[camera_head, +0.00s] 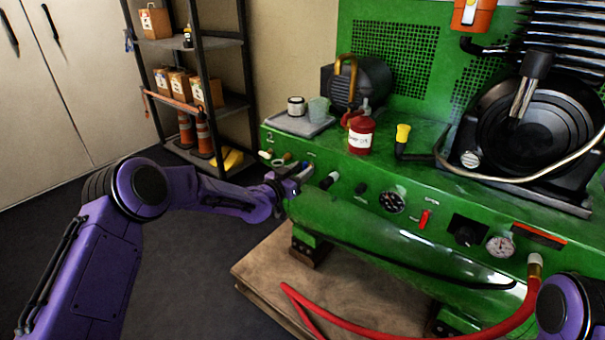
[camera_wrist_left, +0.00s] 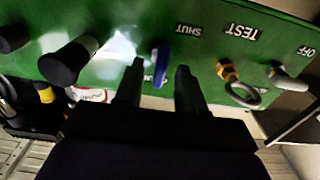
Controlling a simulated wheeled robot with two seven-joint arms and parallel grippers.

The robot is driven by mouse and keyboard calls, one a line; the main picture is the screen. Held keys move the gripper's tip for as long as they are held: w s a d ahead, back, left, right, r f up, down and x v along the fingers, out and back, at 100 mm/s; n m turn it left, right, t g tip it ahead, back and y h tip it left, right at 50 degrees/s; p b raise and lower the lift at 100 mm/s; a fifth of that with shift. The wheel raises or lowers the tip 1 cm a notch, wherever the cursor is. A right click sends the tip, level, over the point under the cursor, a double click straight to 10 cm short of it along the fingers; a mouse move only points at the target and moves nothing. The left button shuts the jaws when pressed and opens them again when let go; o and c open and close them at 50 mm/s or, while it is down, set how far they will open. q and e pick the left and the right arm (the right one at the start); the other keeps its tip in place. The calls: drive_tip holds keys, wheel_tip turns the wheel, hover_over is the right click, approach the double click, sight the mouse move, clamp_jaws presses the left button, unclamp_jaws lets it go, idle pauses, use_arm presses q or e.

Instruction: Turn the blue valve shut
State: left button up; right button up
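The blue valve (camera_wrist_left: 161,66) is a narrow blue handle on the green panel, with the word SHUT printed beside it. My left gripper (camera_wrist_left: 158,82) is open, with one dark finger on each side of the handle's line. The handle shows between the fingertips; I cannot tell whether either finger touches it. In the head view my left gripper (camera_head: 298,176) is at the left end of the green machine's front panel. My right gripper is out of view.
Near the valve are a black knob (camera_wrist_left: 68,62), a yellow-collared ring (camera_wrist_left: 242,92) marked TEST, and a grey lever (camera_wrist_left: 290,80) near OFF. A red bottle (camera_head: 361,136) stands on the green machine (camera_head: 420,192). A red hose (camera_head: 480,332) crosses the wooden pallet (camera_head: 268,268).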

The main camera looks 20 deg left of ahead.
use_arm(q)
drive_tip(key=shift+w+d, duration=0.1)
drive_tip(key=shift+w, duration=0.25)
clamp_jaws()
